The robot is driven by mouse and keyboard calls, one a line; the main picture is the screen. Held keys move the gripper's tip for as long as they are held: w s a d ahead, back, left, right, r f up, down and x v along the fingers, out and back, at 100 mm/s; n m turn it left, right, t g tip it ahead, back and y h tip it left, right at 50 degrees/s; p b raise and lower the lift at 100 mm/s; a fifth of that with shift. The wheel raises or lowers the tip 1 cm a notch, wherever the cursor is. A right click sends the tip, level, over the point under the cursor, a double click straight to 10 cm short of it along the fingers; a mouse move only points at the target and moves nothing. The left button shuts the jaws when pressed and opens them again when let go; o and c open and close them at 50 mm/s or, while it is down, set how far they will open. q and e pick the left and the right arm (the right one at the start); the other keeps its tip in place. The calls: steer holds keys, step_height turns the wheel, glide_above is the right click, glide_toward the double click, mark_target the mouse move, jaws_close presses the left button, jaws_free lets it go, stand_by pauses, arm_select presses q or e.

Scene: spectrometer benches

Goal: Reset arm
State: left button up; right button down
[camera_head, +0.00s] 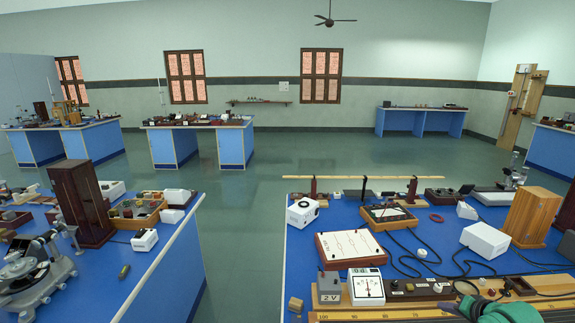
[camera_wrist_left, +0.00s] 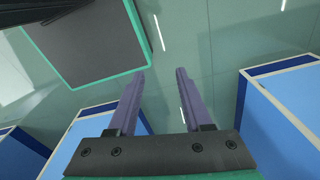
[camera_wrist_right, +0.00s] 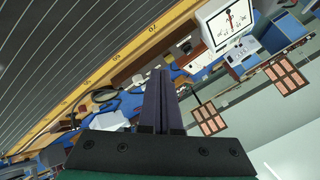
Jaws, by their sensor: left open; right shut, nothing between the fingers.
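My left gripper (camera_wrist_left: 160,74) is open and empty in the left wrist view, its two purple fingers apart over the bare floor. It does not show in the head view. My right gripper (camera_wrist_right: 157,74) is shut in the right wrist view, its fingers together with nothing between them. In the head view my right arm's green part shows at the bottom right, with the right gripper (camera_head: 464,306) over the front of the right bench (camera_head: 290,262), near a wooden scale (camera_head: 385,315). I cannot tell whether it touches anything there.
A white dial meter (camera_head: 367,287), a grey 2 V box (camera_head: 329,287) and a framed white board (camera_head: 350,246) stand on the right bench. A white box (camera_head: 486,240) and black cables lie behind. The left bench (camera_head: 178,258) holds more instruments; floor (camera_head: 243,235) between is clear.

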steer(key=s+a+f+n, duration=0.1)
steer(key=a+f, duration=0.1)
steer(key=a, duration=0.1)
steer(key=s+a+f+n+g+y, duration=0.1)
steer(key=a+f, duration=0.1)
steer(key=a, duration=0.2)
steer(key=s+a+f+n, duration=0.1)
steer(key=a+f, duration=0.1)
steer(key=a, duration=0.1)
steer(key=shift+s+a+n+g, duration=0.3)
steer(key=shift+a+n+g, duration=0.1)
steer(key=s+a+f+n+g+y, duration=0.15)
steer(key=s+a+n, duration=0.25)
steer(key=s+a, duration=0.55)
steer(key=s+a+r+n+g+h, duration=0.1)
steer(key=s+r+n+g+h, duration=0.2)
steer(key=s, duration=1)
step_height(320, 180, down, 24)
steer(key=s+b, duration=0.2)
steer(key=b, duration=0.2)
arm_select(q)
step_height(320, 180, down, 6)
steer(key=w+b, duration=0.2)
steer(key=shift+f, duration=0.2)
arm_select(e)
steer(key=s+d+f+g, duration=0.2)
steer(key=s+d+f, duration=0.1)
steer(key=s+f, duration=1.4)
steer(key=shift+s+d+f, duration=0.15)
steer(key=shift+f, duration=0.65)
